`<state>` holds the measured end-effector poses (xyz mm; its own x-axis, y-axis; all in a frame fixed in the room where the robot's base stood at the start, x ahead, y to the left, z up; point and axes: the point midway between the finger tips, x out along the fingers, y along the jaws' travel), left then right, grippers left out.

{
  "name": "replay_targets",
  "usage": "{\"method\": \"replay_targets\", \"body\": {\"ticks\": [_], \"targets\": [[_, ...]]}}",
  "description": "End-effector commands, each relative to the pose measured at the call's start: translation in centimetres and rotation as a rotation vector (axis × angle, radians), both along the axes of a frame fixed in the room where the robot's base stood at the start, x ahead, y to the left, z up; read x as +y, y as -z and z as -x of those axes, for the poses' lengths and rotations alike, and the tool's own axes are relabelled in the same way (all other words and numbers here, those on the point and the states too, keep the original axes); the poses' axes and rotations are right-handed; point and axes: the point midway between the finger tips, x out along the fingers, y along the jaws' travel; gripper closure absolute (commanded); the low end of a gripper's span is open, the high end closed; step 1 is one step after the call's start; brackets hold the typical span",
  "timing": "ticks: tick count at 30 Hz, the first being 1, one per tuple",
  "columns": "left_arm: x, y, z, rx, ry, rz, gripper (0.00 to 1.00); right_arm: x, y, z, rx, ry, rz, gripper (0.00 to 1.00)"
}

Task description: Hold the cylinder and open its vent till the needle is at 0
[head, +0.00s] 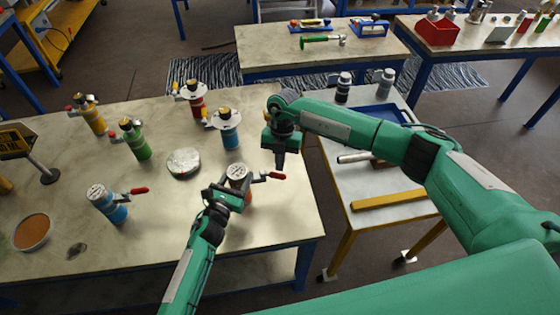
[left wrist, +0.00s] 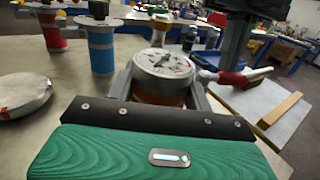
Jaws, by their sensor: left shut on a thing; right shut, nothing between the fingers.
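The orange-brown cylinder (left wrist: 158,92) stands upright on the table, with a round white gauge face (head: 238,171) on top. The needle is too small to read. My left gripper (head: 236,188) is shut around the cylinder's body; its fingers also show on both sides in the left wrist view. A vent lever with a red handle (head: 273,175) sticks out to the right of the cylinder's top. My right gripper (head: 280,155) is shut and empty, pointing down just above and beside the red handle. I cannot tell whether it touches the handle.
A blue cylinder with a red lever (head: 110,206) stands to the left. Blue (head: 228,130), red (head: 192,102), green (head: 136,142) and yellow (head: 92,117) vessels stand behind. A round metal lid (head: 184,163) lies between them. A side table with a yellow bar (head: 394,200) is at right.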

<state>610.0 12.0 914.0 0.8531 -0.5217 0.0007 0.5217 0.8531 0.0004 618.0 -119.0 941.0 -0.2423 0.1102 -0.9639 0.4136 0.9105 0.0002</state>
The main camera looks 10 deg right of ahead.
Motion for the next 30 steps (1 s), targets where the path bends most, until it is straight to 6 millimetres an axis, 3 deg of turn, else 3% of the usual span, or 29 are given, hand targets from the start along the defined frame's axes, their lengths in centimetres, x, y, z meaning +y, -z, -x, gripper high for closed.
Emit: {"method": "replay_targets", "body": {"ticks": [20, 30], "targets": [[0.1, 0.4, 0.1, 0.006, -0.001, -0.004, 0.92, 0.0, 0.0, 0.7, -0.001, 0.123, -0.001, 1.00], [0.1, 0.4, 0.1, 0.006, -0.001, -0.004, 0.92, 0.1, 0.1, 2.0, 0.000, 0.336, -0.002, 1.00]]}}
